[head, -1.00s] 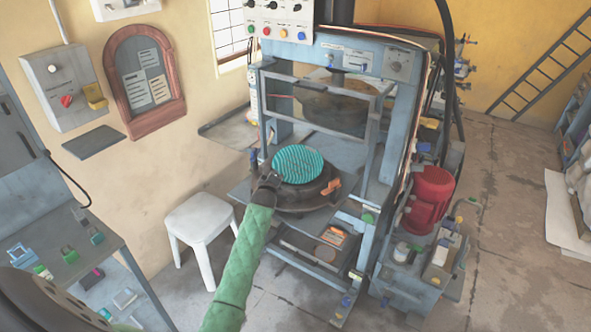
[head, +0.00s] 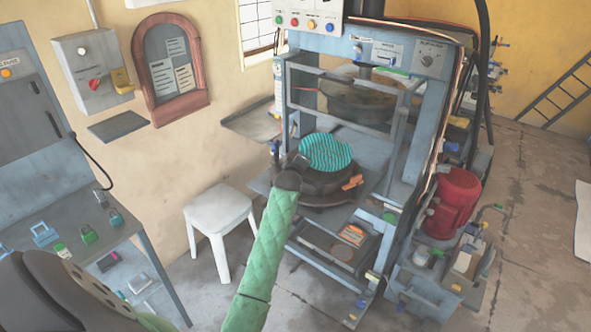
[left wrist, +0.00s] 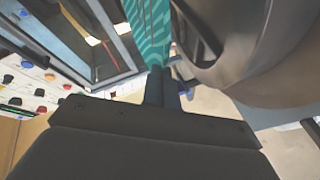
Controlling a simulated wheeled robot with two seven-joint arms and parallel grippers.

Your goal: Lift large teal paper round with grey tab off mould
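The large teal paper round (head: 326,152), striped with darker lines, is at the dark round mould (head: 322,190) on the press's lower table. It covers the mould's top in the head view; I cannot tell how wide any gap beneath it is. My left gripper (head: 292,164) is at the round's left edge. In the left wrist view, the left fingers (left wrist: 162,85) are close together on the edge of the teal round (left wrist: 146,32), which is seen steeply, beside the grey metal mould (left wrist: 265,45). The grey tab is hidden at the fingers. My right gripper is out of view.
The blue press frame (head: 405,150) surrounds the mould, with a dark upper platen (head: 355,98) above. A side shelf (head: 252,122) and white stool (head: 218,214) stand left. A red motor (head: 455,200) is at right. A bench with padlocks (head: 88,234) is at lower left.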

